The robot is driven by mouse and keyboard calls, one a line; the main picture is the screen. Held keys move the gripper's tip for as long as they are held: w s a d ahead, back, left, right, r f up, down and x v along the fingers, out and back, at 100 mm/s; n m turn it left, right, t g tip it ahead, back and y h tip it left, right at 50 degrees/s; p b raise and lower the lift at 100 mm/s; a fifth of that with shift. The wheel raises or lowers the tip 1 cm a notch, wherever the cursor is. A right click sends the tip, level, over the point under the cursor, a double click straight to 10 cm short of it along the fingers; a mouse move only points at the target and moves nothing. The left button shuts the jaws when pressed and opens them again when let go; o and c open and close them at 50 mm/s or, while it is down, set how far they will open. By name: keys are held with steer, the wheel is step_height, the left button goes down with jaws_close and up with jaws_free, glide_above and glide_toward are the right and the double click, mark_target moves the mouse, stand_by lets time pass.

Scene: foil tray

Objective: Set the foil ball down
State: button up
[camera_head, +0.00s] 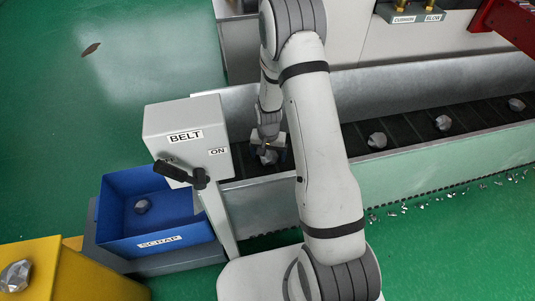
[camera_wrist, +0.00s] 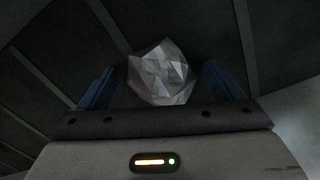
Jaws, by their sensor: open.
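A crumpled silver foil ball (camera_wrist: 162,73) lies on the dark belt between the two blue fingers of my gripper (camera_wrist: 160,85) in the wrist view. The fingers stand apart with a gap on each side of the ball. In the head view my gripper (camera_head: 268,146) is low over the left end of the conveyor belt (camera_head: 359,127), and the foil ball (camera_head: 268,157) shows just below it, partly hidden by the gripper.
Several other foil balls, such as one (camera_head: 377,140), lie along the belt to the right. A grey belt control box (camera_head: 165,120) with a black lever stands left of the gripper. A blue scrap bin (camera_head: 120,193) holding one ball (camera_head: 142,206) and a yellow block (camera_head: 75,278) with another ball (camera_head: 15,275) are at lower left.

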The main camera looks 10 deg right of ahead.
steer(key=shift+r, duration=0.1)
step_height(320, 180, up, 12)
steer(key=p, duration=0.3)
step_height(320, 180, up, 15)
steer(key=n, duration=0.2)
glide_above(268, 153)
steer(key=s, duration=0.9)
steer(key=s+r+n, duration=0.1)
steer(key=s+r, duration=0.2)
steer(key=s, duration=0.4)
steer(key=s+r+n+t, duration=0.1)
steer(key=s+r, duration=0.3)
steer(key=s, duration=0.2)
steer(key=shift+s+d+r+n, duration=0.25)
steer(key=shift+s+n, duration=0.05)
steer(key=shift+s, duration=0.05)
